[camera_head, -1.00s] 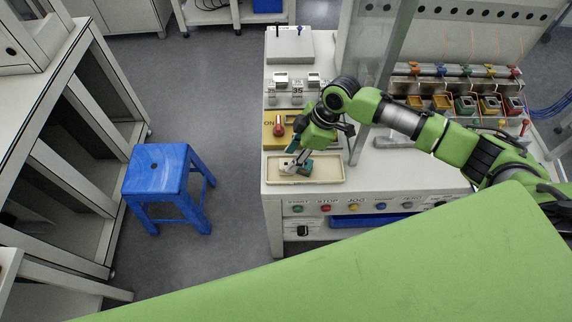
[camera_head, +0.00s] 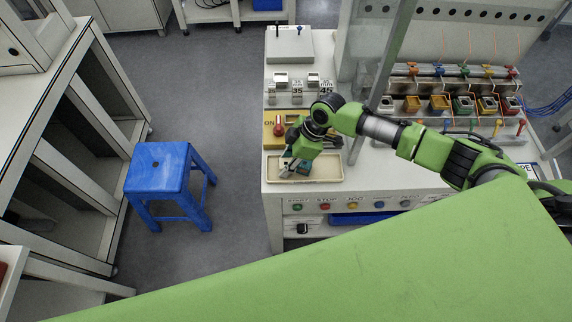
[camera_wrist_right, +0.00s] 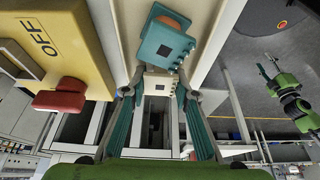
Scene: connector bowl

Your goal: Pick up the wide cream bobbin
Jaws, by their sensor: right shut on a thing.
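The wide cream bobbin (camera_wrist_right: 158,84) is a blocky cream piece between the fingertips in the right wrist view. My right gripper (camera_wrist_right: 157,92) is shut on it, with one teal finger on each side. In the head view my right gripper (camera_head: 289,165) points down over the shallow cream tray (camera_head: 325,181). The bobbin is hard to make out there, and I cannot tell whether it is clear of the tray floor. A teal piece (camera_wrist_right: 165,45) of similar blocky shape lies just beyond the bobbin in the right wrist view.
A yellow box with a red knob (camera_head: 279,127) stands just behind the tray. A clear upright panel (camera_head: 390,70) and a row of coloured bins (camera_head: 463,104) are to the right. A blue stool (camera_head: 160,165) stands left.

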